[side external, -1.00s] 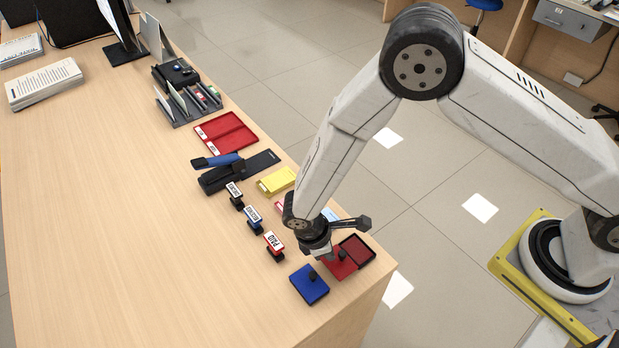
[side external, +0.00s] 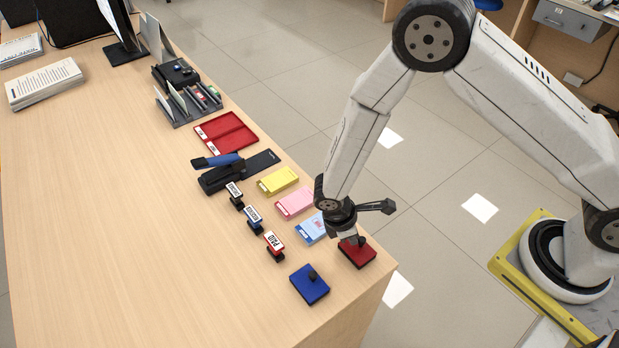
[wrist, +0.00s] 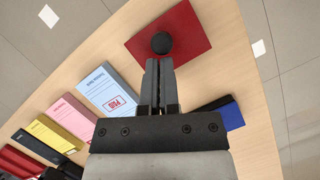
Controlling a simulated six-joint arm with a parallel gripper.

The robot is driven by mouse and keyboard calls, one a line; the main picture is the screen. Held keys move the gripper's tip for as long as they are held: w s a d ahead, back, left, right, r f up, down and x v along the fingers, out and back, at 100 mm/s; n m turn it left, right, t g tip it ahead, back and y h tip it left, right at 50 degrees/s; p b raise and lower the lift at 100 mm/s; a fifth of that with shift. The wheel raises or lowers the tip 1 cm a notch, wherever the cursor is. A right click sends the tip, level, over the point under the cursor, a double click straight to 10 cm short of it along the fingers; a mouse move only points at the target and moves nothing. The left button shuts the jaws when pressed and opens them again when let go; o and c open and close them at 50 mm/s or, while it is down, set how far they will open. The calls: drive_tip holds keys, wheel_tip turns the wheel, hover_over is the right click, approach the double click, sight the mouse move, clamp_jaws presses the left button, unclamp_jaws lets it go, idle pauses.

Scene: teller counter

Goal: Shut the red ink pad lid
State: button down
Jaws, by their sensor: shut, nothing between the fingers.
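The red ink pad (side external: 357,252) lies near the counter's right front corner. Its red lid is down over the pad, with a black knob (wrist: 161,42) on top. My gripper (side external: 355,240) is over the lid, its fingertips close to the knob. In the wrist view my gripper (wrist: 158,62) has its fingers together and empty, just below the knob. I cannot tell whether the fingertips touch the knob or lid.
A closed blue ink pad (side external: 310,284) sits to the left of the red one. Three stamps, including the PAID stamp (side external: 273,243), stand farther back. Blue (side external: 311,229), pink (side external: 295,203) and yellow (side external: 277,181) slip pads line the counter edge.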

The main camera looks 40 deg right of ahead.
drive_tip(key=shift+s+d, duration=0.1)
drive_tip(key=shift+d, duration=0.1)
drive_tip(key=shift+a, duration=0.1)
drive_tip(key=shift+w+a, duration=0.3)
drive_tip(key=shift+a, duration=0.15)
drive_tip(key=a, duration=0.1)
drive_tip(key=w+a, duration=0.1)
drive_tip(key=shift+w+a+r, duration=0.15)
drive_tip(key=shift+w+a, duration=0.05)
drive_tip(key=shift+a, duration=0.1)
drive_tip(key=v, duration=1)
drive_tip(key=shift+r, duration=0.15)
